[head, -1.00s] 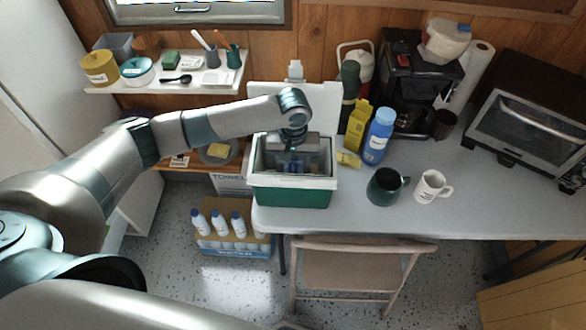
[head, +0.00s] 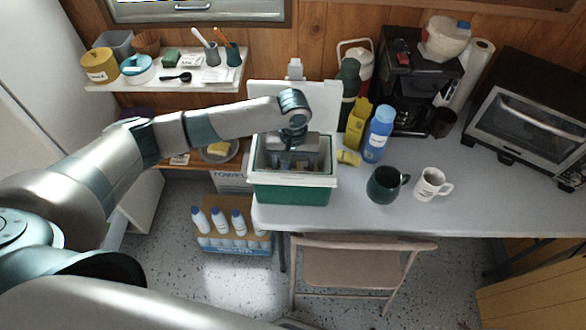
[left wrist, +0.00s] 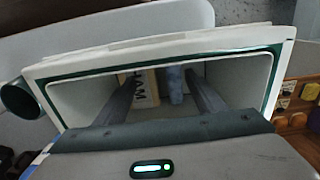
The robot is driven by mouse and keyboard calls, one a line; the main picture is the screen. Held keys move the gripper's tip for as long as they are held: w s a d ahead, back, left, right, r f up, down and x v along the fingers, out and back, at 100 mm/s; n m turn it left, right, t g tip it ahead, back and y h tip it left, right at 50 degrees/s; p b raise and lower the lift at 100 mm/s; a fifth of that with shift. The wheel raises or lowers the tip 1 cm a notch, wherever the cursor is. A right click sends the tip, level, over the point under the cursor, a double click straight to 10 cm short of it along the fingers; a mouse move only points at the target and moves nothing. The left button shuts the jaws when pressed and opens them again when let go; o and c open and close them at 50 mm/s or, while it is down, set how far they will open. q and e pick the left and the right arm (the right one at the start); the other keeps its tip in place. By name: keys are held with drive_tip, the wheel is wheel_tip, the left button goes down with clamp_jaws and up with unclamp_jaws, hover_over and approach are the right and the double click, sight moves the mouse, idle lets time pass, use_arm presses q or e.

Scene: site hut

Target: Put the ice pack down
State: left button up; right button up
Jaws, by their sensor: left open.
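The green and white cooler (head: 290,191) stands at the table's left end with its white lid raised behind it. My left gripper (head: 292,162) reaches down into it. In the left wrist view, the two fingers of the left gripper (left wrist: 160,84) are spread apart inside the cooler. A pale blue item (left wrist: 173,84), which looks like the ice pack, lies between and beyond the fingers, beside a yellow and white package marked HAM (left wrist: 146,88). It seems clear of both fingers; its lower part is hidden by the gripper body. My right gripper is not in view.
Right of the cooler are a yellow sponge-like item (head: 348,158), a blue bottle (head: 378,136), a dark green mug (head: 383,186) and a white mug (head: 431,184). A chair (head: 352,262) stands in front. The table's front right is clear.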

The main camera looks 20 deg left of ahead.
use_arm(q)
drive_tip(key=shift+r, duration=0.5)
wheel_tip(320, 180, up, 12)
drive_tip(key=b, duration=0.3)
drive_tip(key=shift+f, duration=0.25)
idle(0.3)
